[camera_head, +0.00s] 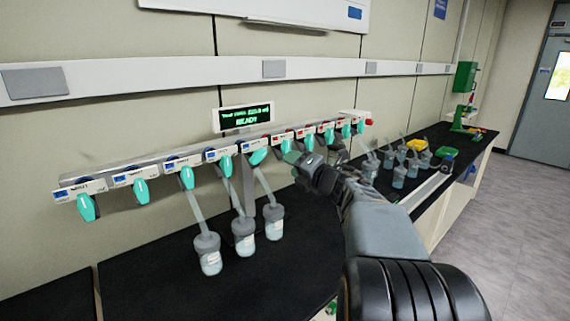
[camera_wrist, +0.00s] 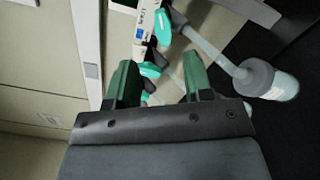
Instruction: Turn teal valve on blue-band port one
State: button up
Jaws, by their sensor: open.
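A rail (camera_head: 160,164) on the wall carries several ports with teal valve handles. The left ports have blue labels and the right ones red; the port numbers are too small to read. The rightmost blue-labelled valve (camera_head: 258,156) is tilted sideways, while the valves left of it (camera_head: 187,178) hang down. My gripper (camera_head: 304,163) is to the right of that tilted valve, in front of the rail. In the wrist view its green fingers (camera_wrist: 159,82) are apart, and a teal valve (camera_wrist: 150,70) shows beyond the gap, partly hidden. I see no contact.
More flasks (camera_head: 398,176) stand at the right around a yellow item (camera_head: 417,145). A display (camera_head: 243,117) sits above the rail. The black bench (camera_head: 150,262) is clear at front left.

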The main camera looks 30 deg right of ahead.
jog(key=shift+s+d, duration=0.15)
jog(key=shift+s, duration=0.55)
